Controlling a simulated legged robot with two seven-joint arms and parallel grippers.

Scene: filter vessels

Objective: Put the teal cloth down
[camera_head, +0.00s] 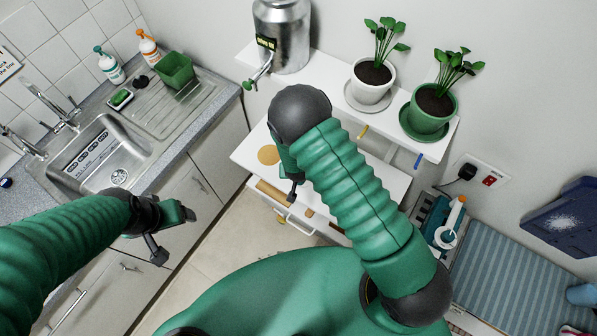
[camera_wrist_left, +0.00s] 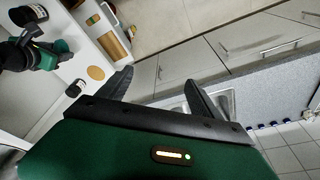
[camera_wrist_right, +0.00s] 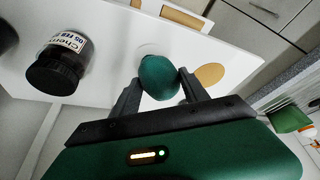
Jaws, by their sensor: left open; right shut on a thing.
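The teal cloth (camera_wrist_right: 158,77) is a bunched, rounded lump between the fingers of my right gripper (camera_wrist_right: 154,92) in the right wrist view. It hangs over the white table (camera_wrist_right: 115,40); whether it touches the tabletop I cannot tell. The cloth also shows beside the right gripper in the left wrist view (camera_wrist_left: 62,46). In the head view my right arm hides it, and only part of the right gripper (camera_head: 292,185) shows above the table. My left gripper (camera_head: 175,235) is open and empty, in front of the sink counter.
A round cork-coloured disc (camera_head: 268,155) lies on the table. A dark-lidded labelled jar (camera_wrist_right: 58,68) stands near the cloth. A shelf behind holds a metal canister (camera_head: 285,35) and two potted plants (camera_head: 372,80). The sink (camera_head: 105,155) is at left. Some tabletop is bare.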

